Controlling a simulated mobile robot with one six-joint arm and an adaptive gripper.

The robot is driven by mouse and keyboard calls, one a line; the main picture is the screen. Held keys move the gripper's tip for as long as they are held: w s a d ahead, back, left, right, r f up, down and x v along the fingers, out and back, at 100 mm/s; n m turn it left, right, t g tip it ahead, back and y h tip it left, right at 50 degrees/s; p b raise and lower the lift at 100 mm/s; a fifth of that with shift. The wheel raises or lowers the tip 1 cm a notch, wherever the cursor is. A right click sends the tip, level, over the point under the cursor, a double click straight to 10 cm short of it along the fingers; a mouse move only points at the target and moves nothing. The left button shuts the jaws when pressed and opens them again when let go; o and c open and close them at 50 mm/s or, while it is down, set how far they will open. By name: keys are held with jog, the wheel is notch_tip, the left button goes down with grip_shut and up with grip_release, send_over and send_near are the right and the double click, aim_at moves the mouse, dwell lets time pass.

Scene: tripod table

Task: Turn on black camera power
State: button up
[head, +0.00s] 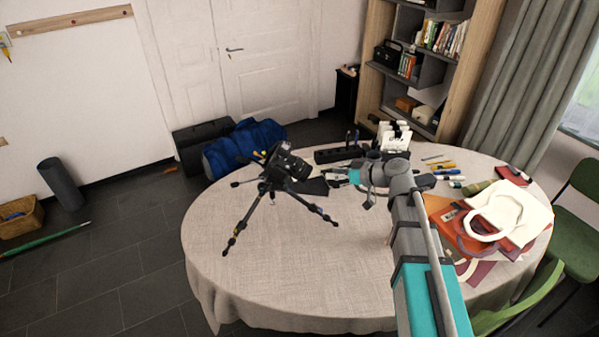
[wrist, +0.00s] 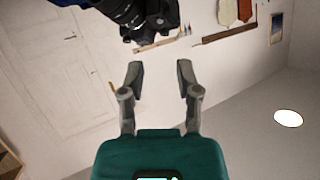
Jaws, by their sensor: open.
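The black camera (head: 287,167) sits on a black tripod (head: 244,221) on the round table (head: 290,270), left of its middle. In the wrist view the camera (wrist: 148,14) shows at the top, partly cut off by the frame edge, beyond the fingertips. Its power control cannot be made out in either view. My gripper (wrist: 158,72) is open and empty in the wrist view, with a wide gap between its fingers. In the head view my gripper (head: 350,178) is just right of the camera; its fingers are small and partly hidden there.
A black organizer (head: 338,154) with pens stands behind the camera. Markers (head: 445,170) and a white bag (head: 507,212) with red folders lie on the right. Green chairs (head: 578,215) stand at the right edge. The table's front left is clear.

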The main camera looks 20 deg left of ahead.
aim_at(290, 172)
jog(key=shift+a+f, duration=0.1)
jog(key=shift+a, duration=0.05)
jog(key=b+x, duration=0.5)
jog(key=x, duration=0.8)
jog(key=shift+a, duration=0.2)
jog(key=shift+f, duration=0.1)
